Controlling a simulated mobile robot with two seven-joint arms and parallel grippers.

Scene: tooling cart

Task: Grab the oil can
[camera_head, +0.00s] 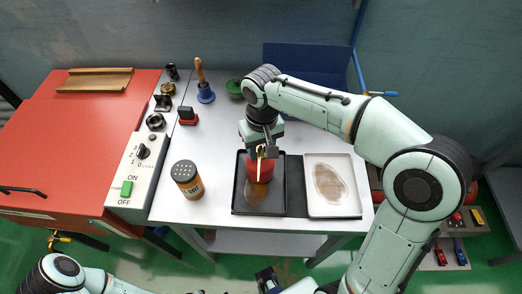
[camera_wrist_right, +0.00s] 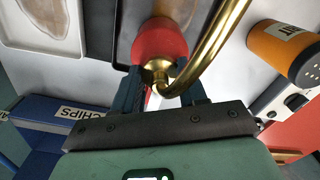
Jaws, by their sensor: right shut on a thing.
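The oil can (camera_head: 262,170) has a red body and a thin brass spout. It is upright over the black tray (camera_head: 240,206) on the white bench; I cannot tell whether it touches the tray. In the right wrist view the oil can (camera_wrist_right: 160,42) shows its red top, with the curved brass spout rising from it. My right gripper (camera_head: 262,150) comes down over the can from above. In the right wrist view its two dark fingers (camera_wrist_right: 163,88) are shut on the can at the brass collar under the spout. Part of my left arm shows at lower left; I see no left gripper.
A pale tray (camera_head: 352,206) with a brown stain lies right of the black one. An orange shaker (camera_head: 186,178) stands at left. A black-and-red block (camera_head: 187,116), a blue handbell (camera_head: 205,93) and a blue bin (camera_head: 310,60) are farther back. A red machine (camera_head: 80,150) borders the left.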

